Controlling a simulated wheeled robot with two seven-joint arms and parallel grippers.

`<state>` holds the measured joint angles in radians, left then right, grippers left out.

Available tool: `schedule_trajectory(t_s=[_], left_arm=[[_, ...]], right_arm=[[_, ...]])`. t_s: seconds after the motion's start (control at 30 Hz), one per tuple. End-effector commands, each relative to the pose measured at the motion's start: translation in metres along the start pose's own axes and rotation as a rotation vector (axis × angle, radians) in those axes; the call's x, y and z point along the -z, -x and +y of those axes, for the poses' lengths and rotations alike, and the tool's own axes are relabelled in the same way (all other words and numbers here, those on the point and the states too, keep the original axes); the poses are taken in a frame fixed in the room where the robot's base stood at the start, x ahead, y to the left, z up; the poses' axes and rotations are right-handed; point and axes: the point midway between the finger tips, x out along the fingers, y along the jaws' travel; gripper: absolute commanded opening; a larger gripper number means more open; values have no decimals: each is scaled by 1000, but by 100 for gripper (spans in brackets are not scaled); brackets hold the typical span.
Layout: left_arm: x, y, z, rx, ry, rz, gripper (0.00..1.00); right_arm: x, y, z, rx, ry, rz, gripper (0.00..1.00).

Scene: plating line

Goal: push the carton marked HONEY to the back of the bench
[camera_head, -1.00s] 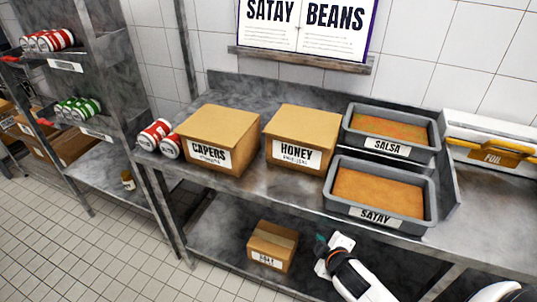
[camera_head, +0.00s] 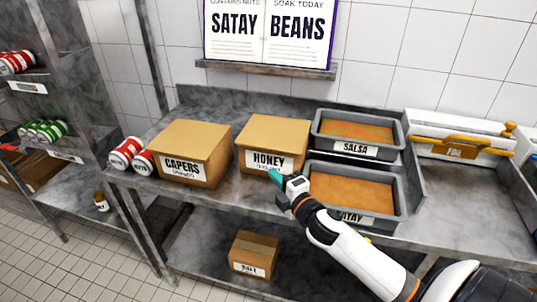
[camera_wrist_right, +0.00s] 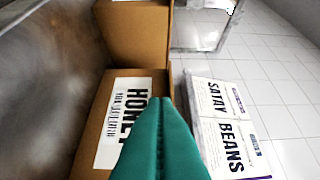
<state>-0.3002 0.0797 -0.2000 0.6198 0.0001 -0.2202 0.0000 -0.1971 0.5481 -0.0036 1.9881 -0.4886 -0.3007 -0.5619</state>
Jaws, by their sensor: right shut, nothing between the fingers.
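The carton marked HONEY (camera_head: 273,133) is a brown box on the steel bench (camera_head: 213,199), between the CAPERS carton (camera_head: 190,142) and the grey trays. My right gripper (camera_head: 273,175) is shut and empty, its teal fingertips right in front of the HONEY label's lower edge. In the right wrist view the shut teal fingers (camera_wrist_right: 158,140) cover part of the HONEY carton (camera_wrist_right: 97,150) and its label. I cannot tell whether the fingertips touch the carton. My left gripper is not in view.
The SALSA tray (camera_head: 397,133) and SATAY tray (camera_head: 399,200) stand right of the HONEY carton. Red cans (camera_head: 125,152) lie left of CAPERS. A steel strip of bench and a low back ledge (camera_head: 245,103) lie behind the cartons. A small carton (camera_head: 253,252) sits on the lower shelf.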

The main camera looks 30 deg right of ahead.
Motion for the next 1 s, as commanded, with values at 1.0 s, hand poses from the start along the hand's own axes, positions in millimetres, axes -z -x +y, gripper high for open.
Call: schedule_trajectory(t_s=[1.0], left_arm=[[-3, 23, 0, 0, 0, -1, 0]], right_arm=[[28, -85, 1, -2, -2, 1, 0]])
